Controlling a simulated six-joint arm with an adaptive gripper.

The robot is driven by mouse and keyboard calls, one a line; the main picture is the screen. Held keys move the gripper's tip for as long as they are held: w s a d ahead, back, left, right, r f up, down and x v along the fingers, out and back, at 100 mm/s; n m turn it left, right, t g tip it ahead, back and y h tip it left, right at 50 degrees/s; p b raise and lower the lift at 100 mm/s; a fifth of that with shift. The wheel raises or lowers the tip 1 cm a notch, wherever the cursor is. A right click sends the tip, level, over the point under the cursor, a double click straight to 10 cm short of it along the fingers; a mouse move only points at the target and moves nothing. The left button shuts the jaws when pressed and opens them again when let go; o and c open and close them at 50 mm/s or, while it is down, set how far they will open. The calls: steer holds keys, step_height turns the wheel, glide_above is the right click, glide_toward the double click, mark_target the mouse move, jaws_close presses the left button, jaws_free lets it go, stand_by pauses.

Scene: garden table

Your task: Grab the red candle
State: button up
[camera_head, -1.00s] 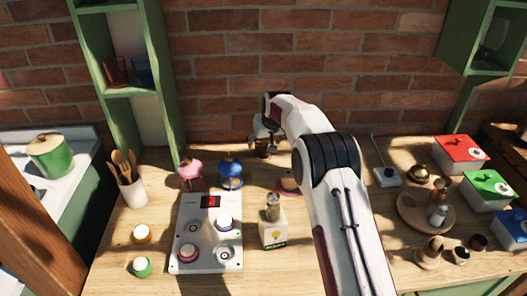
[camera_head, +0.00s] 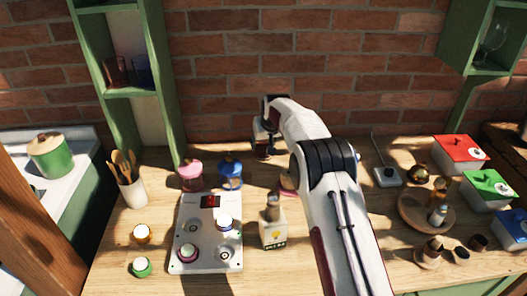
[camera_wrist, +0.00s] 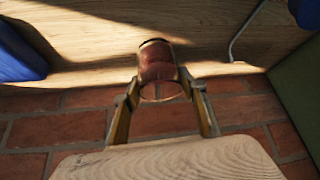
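The red candle (camera_wrist: 157,62) looks like a reddish, partly see-through cylinder in the wrist view. It sits between the two fingertips of my gripper (camera_wrist: 160,84), which lean in against its sides. In the head view my gripper (camera_head: 264,128) is at the back of the table by the brick wall, with the dark red candle (camera_head: 262,150) at its fingers. The candle looks upright. Whether its base touches the table is hard to tell.
Pink (camera_head: 190,175) and blue (camera_head: 231,170) jars stand left of the gripper, behind a white panel with buttons (camera_head: 206,250). A small bottle-topped box (camera_head: 273,236) stands in front. Green shelves (camera_head: 165,80) rise at left. A corded white device (camera_head: 388,177) lies right.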

steer(key=c, duration=0.3)
steer(key=shift+r, duration=0.1)
steer(key=shift+c, duration=0.2)
steer(key=shift+r, duration=0.1)
step_height(320, 180, up, 10)
stand_by(0.3)
steer(key=shift+d, duration=0.1)
stand_by(0.5)
